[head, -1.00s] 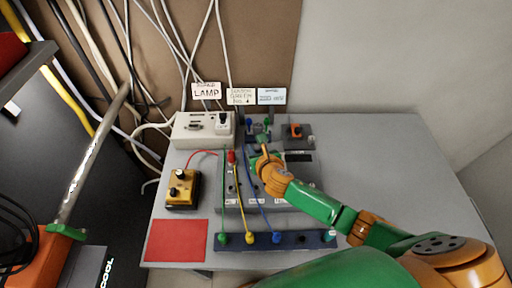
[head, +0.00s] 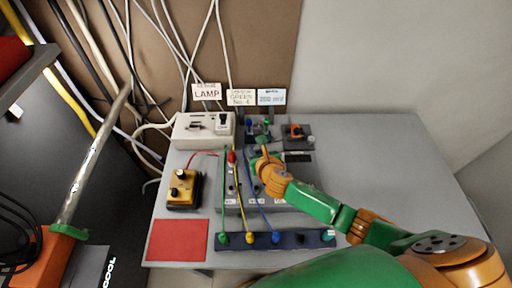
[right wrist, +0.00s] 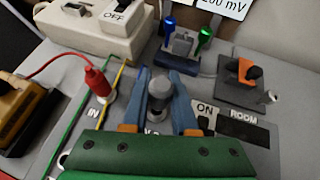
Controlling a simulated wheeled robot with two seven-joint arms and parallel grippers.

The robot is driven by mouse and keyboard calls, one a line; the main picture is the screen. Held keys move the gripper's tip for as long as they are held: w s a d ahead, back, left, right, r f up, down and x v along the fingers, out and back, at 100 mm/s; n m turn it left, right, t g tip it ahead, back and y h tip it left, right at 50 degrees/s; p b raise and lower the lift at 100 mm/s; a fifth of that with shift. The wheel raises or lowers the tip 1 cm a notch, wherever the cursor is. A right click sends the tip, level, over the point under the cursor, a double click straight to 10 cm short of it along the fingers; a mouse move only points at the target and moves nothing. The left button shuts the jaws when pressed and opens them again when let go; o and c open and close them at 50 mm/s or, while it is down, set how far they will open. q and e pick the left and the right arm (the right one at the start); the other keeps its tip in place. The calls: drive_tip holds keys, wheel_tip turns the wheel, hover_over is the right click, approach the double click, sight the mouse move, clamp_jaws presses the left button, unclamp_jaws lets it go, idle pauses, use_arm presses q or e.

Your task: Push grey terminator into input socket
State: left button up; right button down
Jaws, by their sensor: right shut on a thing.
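My right gripper (right wrist: 160,88) is shut on the grey terminator (right wrist: 158,90), a short grey cylinder standing between its two blue-grey fingers. It is over the grey instrument panel (right wrist: 236,160). In the head view my right gripper (head: 262,150) reaches over the back half of the panel and hides the terminator. A label "IN" (right wrist: 95,113) marks a place on the panel just left of the fingers, beside a red plug (right wrist: 97,82). I cannot tell whether the terminator touches a socket, as its lower end is hidden. My left gripper is out of view.
A beige lamp box (head: 205,129) stands at the back left, with a yellow-black box (head: 184,190) in front. Green, yellow and blue leads run to a dark strip (head: 290,239). The table's right side is clear.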

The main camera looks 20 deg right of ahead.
idle(0.5)
drive_tip(key=shift+r, duration=0.1)
drive_tip(key=shift+f+b, duration=0.95)
drive_tip(key=shift+f, duration=0.65)
drive_tip(key=c, duration=0.6)
unclamp_jaws()
drive_tip(key=p+v, duration=0.2)
drive_tip(key=v, duration=0.5)
drive_tip(key=shift+s, duration=0.15)
